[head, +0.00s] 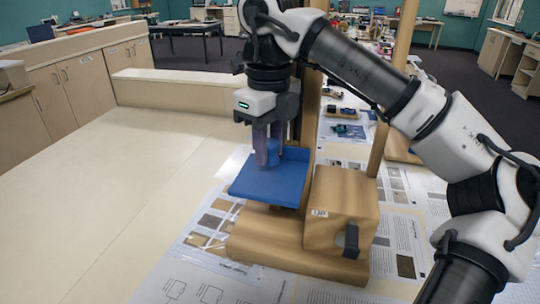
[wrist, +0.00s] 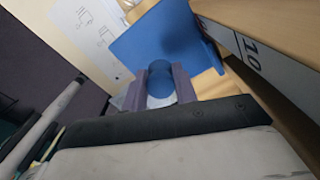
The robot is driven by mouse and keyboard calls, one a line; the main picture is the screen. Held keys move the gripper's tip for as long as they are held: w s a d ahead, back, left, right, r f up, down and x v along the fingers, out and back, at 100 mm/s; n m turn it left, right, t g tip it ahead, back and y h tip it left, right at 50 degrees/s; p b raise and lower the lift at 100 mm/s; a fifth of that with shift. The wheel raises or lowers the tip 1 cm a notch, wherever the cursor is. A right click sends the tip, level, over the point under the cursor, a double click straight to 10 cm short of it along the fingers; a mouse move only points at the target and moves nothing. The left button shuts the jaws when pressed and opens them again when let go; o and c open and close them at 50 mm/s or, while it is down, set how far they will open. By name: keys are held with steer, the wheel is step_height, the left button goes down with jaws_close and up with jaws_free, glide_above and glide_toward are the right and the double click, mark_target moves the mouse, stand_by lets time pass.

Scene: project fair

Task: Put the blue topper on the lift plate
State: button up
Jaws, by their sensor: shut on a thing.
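The blue topper (wrist: 160,78) is a small round piece between the two grey-purple fingers of my gripper (wrist: 162,88). In the head view my gripper (head: 268,150) points down over the blue lift plate (head: 265,187), shut on the topper, which is mostly hidden by the fingers. The plate is a flat blue platform with a raised back, on a wooden stand. It also shows in the wrist view (wrist: 150,38), beyond the topper. I cannot tell whether the topper touches the plate.
The wooden lift stand (head: 290,242) has a box-shaped block (head: 343,210) right of the plate and upright posts behind. Printed sheets lie under it. The pale tabletop (head: 130,195) at left is clear. More project items stand on the table behind.

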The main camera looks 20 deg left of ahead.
mark_target(270, 161)
steer(key=shift+f+p, duration=0.35)
steer(key=shift+f, duration=1.3)
steer(key=shift+f, duration=0.15)
steer(key=o, duration=0.9)
steer(key=shift+d, duration=0.1)
steer(key=shift+o, duration=0.2)
step_height(270, 161, up, 12)
steer(key=shift+r, duration=0.15)
